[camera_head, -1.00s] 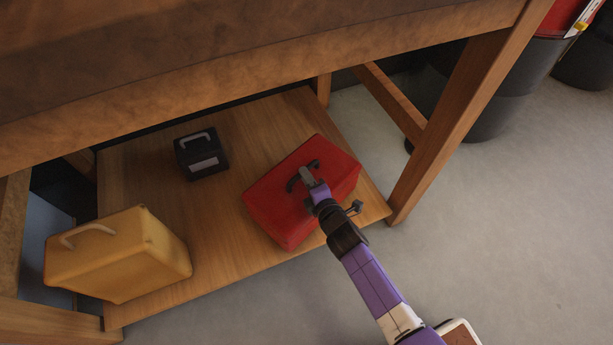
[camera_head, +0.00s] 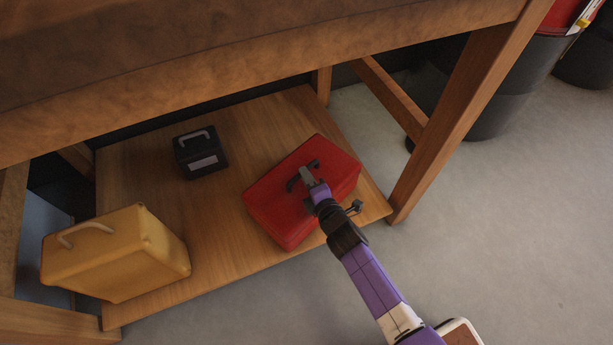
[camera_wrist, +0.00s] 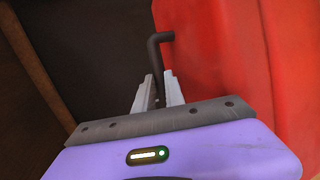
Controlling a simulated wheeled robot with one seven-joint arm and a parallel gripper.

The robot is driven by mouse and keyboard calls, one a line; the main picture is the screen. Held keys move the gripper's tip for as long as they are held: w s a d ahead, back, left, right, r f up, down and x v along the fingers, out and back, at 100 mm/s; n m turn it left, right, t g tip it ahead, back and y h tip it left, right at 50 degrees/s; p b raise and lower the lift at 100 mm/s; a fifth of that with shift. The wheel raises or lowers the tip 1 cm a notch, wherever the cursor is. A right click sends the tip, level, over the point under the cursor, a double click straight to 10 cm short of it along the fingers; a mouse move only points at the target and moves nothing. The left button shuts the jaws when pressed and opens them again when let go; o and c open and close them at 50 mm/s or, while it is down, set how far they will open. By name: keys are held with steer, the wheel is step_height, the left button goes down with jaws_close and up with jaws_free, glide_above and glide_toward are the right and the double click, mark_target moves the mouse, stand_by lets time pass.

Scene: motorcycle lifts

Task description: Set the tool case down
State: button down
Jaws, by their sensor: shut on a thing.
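The red tool case (camera_head: 284,210) is at the right part of the low wooden shelf (camera_head: 235,245) under the bench. I cannot tell for sure whether its base touches the shelf. My gripper (camera_head: 306,176) is at its top, shut on the dark handle (camera_head: 293,184). In the wrist view the grey fingers of my gripper (camera_wrist: 158,92) close on the dark handle (camera_wrist: 154,52), with the red case (camera_wrist: 225,70) filling the right side. The underside of the case is hidden.
A yellow case (camera_head: 112,258) stands at the shelf's front left. A small black box (camera_head: 200,153) stands at the back. The bench's thick top (camera_head: 250,80) overhangs the shelf, and a wooden leg (camera_head: 455,125) rises at right. Bare shelf shows between the cases.

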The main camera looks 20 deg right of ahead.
steer(key=shift+w+r, duration=0.15)
steer(key=c, duration=1.3)
jaws_free()
steer(key=shift+s+f, duration=0.25)
steer(key=shift+f, duration=0.15)
steer(key=shift+r+p+v, duration=0.15)
steer(key=shift+p+v, duration=0.5)
steer(key=shift+v, duration=1.3)
steer(key=shift+r+p+v, duration=0.15)
steer(key=shift+p+v, duration=0.5)
steer(key=shift+v, duration=1.3)
steer(key=shift+w, duration=0.1)
